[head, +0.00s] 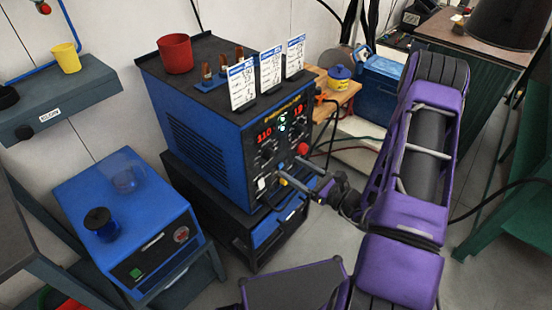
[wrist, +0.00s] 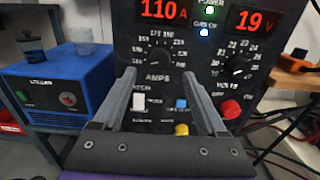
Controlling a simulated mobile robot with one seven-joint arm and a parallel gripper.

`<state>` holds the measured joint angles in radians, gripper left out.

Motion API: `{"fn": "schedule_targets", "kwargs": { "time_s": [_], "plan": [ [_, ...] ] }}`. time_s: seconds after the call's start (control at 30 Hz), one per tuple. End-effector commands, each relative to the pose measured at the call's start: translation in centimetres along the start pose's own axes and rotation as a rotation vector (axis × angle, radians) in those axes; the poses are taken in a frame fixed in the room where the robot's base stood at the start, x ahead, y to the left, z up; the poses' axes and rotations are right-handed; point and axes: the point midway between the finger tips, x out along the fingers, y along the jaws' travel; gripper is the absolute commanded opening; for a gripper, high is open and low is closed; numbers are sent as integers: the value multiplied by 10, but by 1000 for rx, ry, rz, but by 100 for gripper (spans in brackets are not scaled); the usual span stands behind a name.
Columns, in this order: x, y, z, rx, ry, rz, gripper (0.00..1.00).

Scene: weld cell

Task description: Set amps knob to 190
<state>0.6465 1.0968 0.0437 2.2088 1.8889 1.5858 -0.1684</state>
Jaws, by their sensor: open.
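The blue and black welder (head: 205,125) has a front panel with a red display (wrist: 163,10) reading 110 A. The black amps knob (wrist: 158,61) sits below it inside a ring of numbers, with the word AMPS underneath. The knob's pointer is too small to read surely. My gripper (wrist: 161,73) is open and empty, its two grey fingers reaching toward the panel below and to either side of the knob. In the head view my gripper (head: 289,168) is in front of the lower panel, apart from the knob as far as I can tell.
A volts knob (wrist: 238,68) sits at right under a 19 V display (wrist: 250,20). A red button (wrist: 230,109), yellow button (wrist: 182,129), white switch (wrist: 139,102) and blue switch (wrist: 181,103) are close by. Cards (head: 270,70) and a red cup (head: 175,53) stand on top.

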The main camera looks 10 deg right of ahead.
Motion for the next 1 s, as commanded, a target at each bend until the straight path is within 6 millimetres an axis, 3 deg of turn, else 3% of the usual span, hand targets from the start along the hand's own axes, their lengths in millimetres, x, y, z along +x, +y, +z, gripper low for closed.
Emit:
{"fn": "schedule_targets", "kwargs": {
  "time_s": [0.1,0.3,0.5,0.77,1.0],
  "plan": [
    [27,1,0,-1,-1,4,75],
    [57,1,0,-1,0,3,75],
    [70,0,0,0,-1,1,75],
    [71,0,0,0,0,0,75],
    [71,0,0,0,0,0,33]
  ]
}}
